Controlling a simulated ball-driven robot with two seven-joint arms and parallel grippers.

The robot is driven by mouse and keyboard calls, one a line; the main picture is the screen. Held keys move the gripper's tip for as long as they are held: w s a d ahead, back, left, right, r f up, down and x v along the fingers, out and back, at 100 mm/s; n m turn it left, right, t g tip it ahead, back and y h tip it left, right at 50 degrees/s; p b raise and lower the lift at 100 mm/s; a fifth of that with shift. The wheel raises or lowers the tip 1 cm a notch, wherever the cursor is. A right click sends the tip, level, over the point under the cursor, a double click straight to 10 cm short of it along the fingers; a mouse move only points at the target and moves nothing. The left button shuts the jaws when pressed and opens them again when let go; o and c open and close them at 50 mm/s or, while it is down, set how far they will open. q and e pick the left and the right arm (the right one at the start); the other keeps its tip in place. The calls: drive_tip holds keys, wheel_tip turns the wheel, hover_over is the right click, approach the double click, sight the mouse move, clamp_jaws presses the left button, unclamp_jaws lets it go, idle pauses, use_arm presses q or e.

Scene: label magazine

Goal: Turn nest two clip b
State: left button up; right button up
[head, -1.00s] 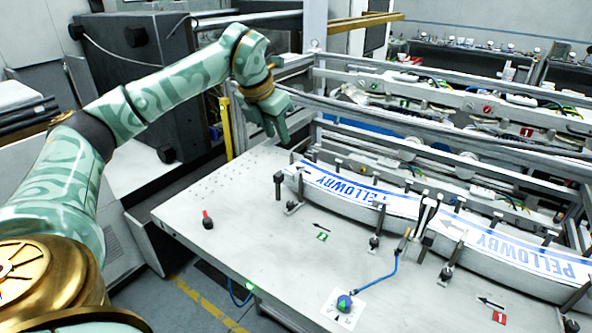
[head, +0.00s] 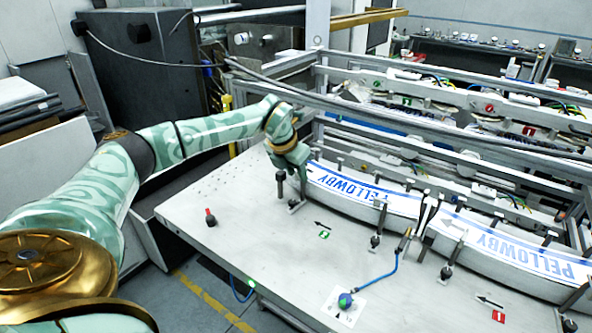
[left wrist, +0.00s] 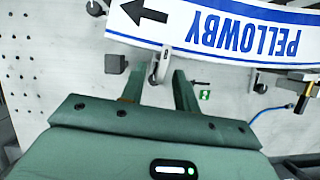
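Nest two, beside the green number plate (head: 324,235), holds a curved stack of white labels with blue PELLOWBY print (head: 345,190); the labels also show in the left wrist view (left wrist: 215,32). My left gripper (head: 300,176) is low over the left end of this nest. In the left wrist view its two fingers (left wrist: 157,78) are apart and empty. A metal clip (left wrist: 160,66) at the label edge shows just beyond and between the fingertips; contact cannot be told. A dark square-headed post (left wrist: 115,63) stands left of it. Another clip (head: 375,241) stands further right along the near edge. No clip letters are readable. My right gripper is out of view.
A second PELLOWBY stack (head: 515,252) lies right, by a red plate (head: 497,316). Metal rails (head: 430,115) run behind.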

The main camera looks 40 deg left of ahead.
use_arm(q)
clamp_jaws()
drive_tip(key=w+d+n+g+y+p, duration=0.1)
drive_tip(key=n, duration=0.5)
drive_tip(key=w+n+g+y+p, duration=0.1)
drive_tip(key=n+y, duration=0.1)
drive_tip(key=n, duration=0.4)
drive_tip(key=w+d+n+g+y, duration=0.1)
drive_tip(key=n+g, duration=0.1)
drive_tip(key=n, duration=0.3)
drive_tip(key=shift+d+r+n+y+p, duration=0.15)
drive_tip(key=shift+d+n+y+p, duration=0.15)
drive_tip(key=shift+d+n+p, duration=0.1)
idle(0.4)
unclamp_jaws()
drive_tip(key=shift+s, duration=0.1)
